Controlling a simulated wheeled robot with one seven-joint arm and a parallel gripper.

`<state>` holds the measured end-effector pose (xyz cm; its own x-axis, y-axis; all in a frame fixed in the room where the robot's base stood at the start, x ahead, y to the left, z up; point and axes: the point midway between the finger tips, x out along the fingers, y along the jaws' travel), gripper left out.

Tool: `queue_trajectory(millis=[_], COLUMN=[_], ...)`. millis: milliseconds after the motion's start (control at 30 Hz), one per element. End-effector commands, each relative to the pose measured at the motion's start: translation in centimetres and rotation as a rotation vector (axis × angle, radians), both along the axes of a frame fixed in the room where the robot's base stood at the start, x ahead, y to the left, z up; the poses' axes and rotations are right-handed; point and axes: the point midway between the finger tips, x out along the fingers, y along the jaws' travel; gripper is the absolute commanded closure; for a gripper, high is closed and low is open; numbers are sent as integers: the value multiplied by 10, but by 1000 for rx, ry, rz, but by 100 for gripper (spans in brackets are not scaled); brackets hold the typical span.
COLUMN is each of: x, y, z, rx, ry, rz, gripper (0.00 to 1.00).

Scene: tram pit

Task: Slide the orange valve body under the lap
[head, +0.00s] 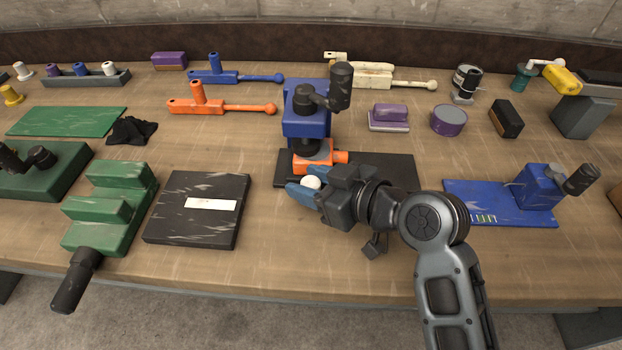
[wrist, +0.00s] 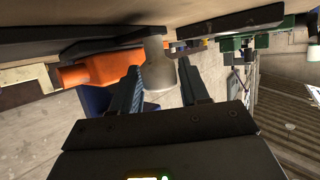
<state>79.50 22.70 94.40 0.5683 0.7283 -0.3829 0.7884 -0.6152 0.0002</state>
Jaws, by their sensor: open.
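The orange valve body (head: 304,164) sits at the front of the blue lap stand (head: 307,128), on its black base plate (head: 400,170). The stand's dark round head shows directly over the body; whether they touch I cannot tell. My gripper (head: 304,190) is open just in front of the body. A pale round-ended stub (head: 311,182) shows between its blue fingers. In the wrist view the grey stub (wrist: 158,68) stands between the two spread fingers, with the orange body (wrist: 90,70) to the left. Whether the fingers touch the stub, I cannot tell.
A black pad (head: 190,222) with a white label and a green stepped block (head: 105,215) lie to the left. A blue plate with a crank (head: 500,205) lies right. Orange (head: 235,107) and blue (head: 240,77) handled tools lie behind. Bare bench shows in front.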

Motion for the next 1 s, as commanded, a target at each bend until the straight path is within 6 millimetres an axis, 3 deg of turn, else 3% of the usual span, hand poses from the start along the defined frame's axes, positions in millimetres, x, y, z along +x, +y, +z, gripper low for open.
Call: queue_trajectory(millis=[167, 633, 867, 1000], x=[0, 0, 0, 0], y=[0, 0, 1, 14], z=[0, 0, 0, -1], rx=[0, 0, 0, -1], ry=[0, 0, 0, -1], rz=[0, 0, 0, 3], gripper=[55, 100, 100, 100])
